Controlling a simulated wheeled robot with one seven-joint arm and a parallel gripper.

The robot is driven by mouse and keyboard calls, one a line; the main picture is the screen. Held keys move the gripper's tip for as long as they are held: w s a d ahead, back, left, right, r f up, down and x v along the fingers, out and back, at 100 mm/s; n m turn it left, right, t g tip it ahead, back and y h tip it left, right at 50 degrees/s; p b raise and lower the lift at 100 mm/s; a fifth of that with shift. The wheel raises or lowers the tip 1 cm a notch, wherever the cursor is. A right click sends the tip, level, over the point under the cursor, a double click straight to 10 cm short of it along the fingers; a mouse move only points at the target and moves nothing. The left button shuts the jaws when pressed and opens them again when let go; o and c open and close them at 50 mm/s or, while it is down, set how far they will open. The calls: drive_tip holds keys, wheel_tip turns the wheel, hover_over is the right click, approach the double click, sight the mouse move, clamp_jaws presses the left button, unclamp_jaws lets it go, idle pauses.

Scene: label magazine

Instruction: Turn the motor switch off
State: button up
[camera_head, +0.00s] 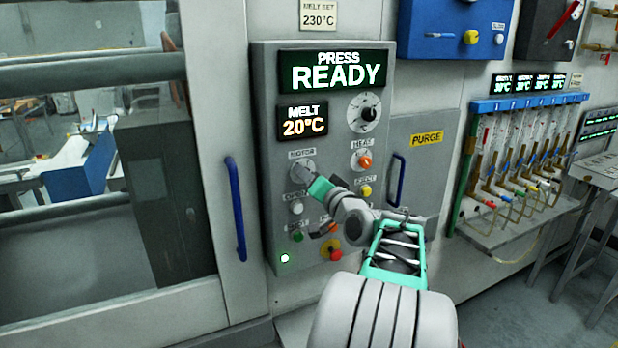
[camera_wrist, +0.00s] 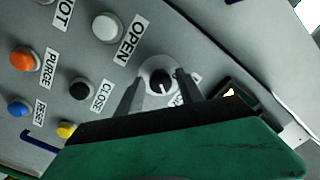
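The motor switch (camera_head: 302,168) is a rotary knob below the MOTOR label on the grey press panel. In the wrist view it shows as a black knob (camera_wrist: 160,80) with a white pointer line on a pale round plate. My gripper (camera_head: 309,177) is at the switch and partly covers it in the head view. In the wrist view its two dark fingers stand apart, one on each side of the knob. A gap seems to show on both sides; contact cannot be told. The label beside the knob is mostly hidden by a finger.
A white OPEN button (camera_wrist: 107,27) and a black CLOSE button (camera_wrist: 80,89) lie close to the switch. The orange heat knob (camera_head: 365,161) is to its right. A blue door handle (camera_head: 235,208) stands left of the panel. The display (camera_head: 333,72) reads PRESS READY.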

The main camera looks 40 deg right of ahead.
clamp_jaws()
drive_tip(key=shift+f+b, duration=0.1)
drive_tip(key=shift+b, duration=0.3)
drive_tip(key=n+b, duration=1.3)
drive_tip(key=b, duration=0.7)
drive_tip(key=shift+n+b, duration=0.3)
drive_tip(key=shift+b, duration=0.1)
drive_tip(key=shift+o, duration=1.1)
unclamp_jaws()
